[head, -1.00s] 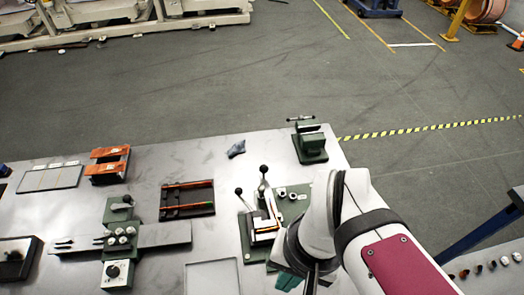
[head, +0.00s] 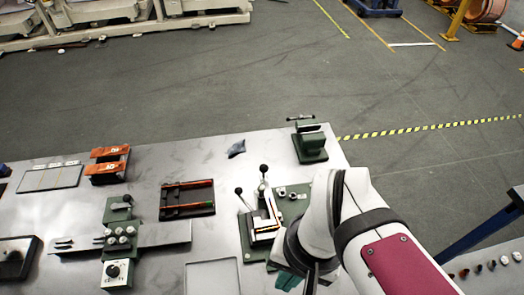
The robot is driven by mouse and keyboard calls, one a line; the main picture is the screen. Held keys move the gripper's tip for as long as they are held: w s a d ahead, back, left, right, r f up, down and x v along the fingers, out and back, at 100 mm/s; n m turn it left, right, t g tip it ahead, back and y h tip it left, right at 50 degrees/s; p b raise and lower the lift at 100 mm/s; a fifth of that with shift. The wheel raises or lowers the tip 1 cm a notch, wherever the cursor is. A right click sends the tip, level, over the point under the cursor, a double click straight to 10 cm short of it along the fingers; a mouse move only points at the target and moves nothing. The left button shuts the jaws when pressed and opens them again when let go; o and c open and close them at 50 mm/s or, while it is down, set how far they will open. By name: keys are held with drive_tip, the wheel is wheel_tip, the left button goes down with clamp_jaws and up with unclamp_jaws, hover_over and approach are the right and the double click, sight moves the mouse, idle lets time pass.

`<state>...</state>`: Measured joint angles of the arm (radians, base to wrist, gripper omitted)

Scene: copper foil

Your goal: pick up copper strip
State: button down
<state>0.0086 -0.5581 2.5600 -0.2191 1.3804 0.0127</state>
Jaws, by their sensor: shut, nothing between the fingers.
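Thin copper-coloured strips (head: 188,206) lie in a dark tray (head: 187,214) on the middle of the grey table. A narrow orange-copper edge (head: 272,208) also shows on the green fixture with two black-knobbed levers (head: 265,225); whether it is a separate strip is unclear. My gripper (head: 312,281) is at the bottom edge, below my white arm, just right of this fixture and apart from the tray. It is shut and empty, and mostly hidden by my wrist and the picture edge.
A green vise (head: 311,145) stands at the table's far right corner. A grey-blue cloth (head: 236,148) lies left of it. A teal item (head: 288,281) lies beside my gripper.

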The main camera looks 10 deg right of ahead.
drive_tip(key=c, duration=1.6)
unclamp_jaws()
drive_tip(key=c, duration=1)
unclamp_jaws()
drive_tip(key=n+h, duration=0.2)
drive_tip(key=n, duration=0.5)
hover_over(274, 208)
wheel_tip(274, 208, down, 3)
wheel_tip(274, 208, down, 15)
drive_tip(key=shift+f, duration=0.1)
